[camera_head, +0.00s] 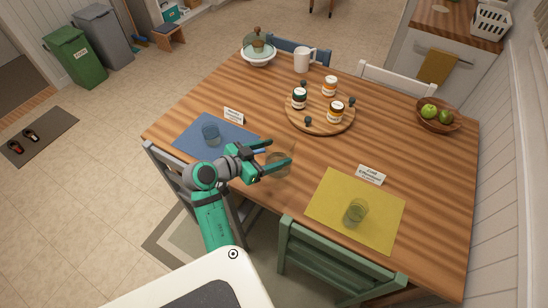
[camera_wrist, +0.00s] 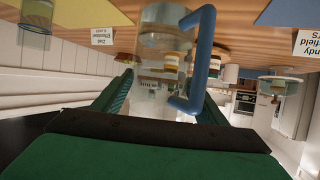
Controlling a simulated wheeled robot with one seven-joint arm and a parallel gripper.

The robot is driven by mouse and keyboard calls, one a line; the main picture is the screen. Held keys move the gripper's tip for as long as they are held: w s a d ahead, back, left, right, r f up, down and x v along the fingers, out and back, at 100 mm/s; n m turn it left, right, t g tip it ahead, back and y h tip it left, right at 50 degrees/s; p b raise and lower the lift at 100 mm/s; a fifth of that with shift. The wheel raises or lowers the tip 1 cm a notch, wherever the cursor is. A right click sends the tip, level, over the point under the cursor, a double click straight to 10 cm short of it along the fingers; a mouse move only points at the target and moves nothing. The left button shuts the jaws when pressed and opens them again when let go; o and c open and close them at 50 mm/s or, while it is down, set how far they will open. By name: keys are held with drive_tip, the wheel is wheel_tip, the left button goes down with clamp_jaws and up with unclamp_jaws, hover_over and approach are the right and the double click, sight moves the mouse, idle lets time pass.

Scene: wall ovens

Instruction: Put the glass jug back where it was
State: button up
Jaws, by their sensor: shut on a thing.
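The clear glass jug (camera_head: 281,167) with a blue handle is between the fingers of my gripper (camera_head: 277,151), which is shut on it. They are over the near part of the wooden table, between the blue mat (camera_head: 187,143) and the yellow mat (camera_head: 325,207). In the wrist view the jug (camera_wrist: 160,45) shows between the green fingers, with its blue handle (camera_wrist: 209,50) to the right. That view shows the room upside down. I cannot tell whether the jug's base touches the table.
A bluish glass (camera_head: 210,135) stands on the blue mat, a green glass (camera_head: 355,213) on the yellow mat. Name cards (camera_head: 234,115) (camera_head: 370,174) stand behind them. A round tray (camera_head: 320,122) holds jars. A white mug (camera_head: 303,60), covered dish (camera_head: 259,55) and apple bowl (camera_head: 438,120) stand farther back. Bare tabletop lies right of the tray.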

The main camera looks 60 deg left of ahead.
drive_tip(key=shift+w+a+f, duration=0.4)
drive_tip(key=shift+a+f, duration=0.2)
drive_tip(key=shift+f, duration=1.7)
drive_tip(key=shift+f, duration=0.15)
drive_tip(key=o, duration=2.1)
drive_tip(key=shift+f, duration=0.1)
drive_tip(key=shift+r, duration=0.2)
drive_tip(key=v, duration=1.2)
drive_tip(key=shift+s, duration=0.1)
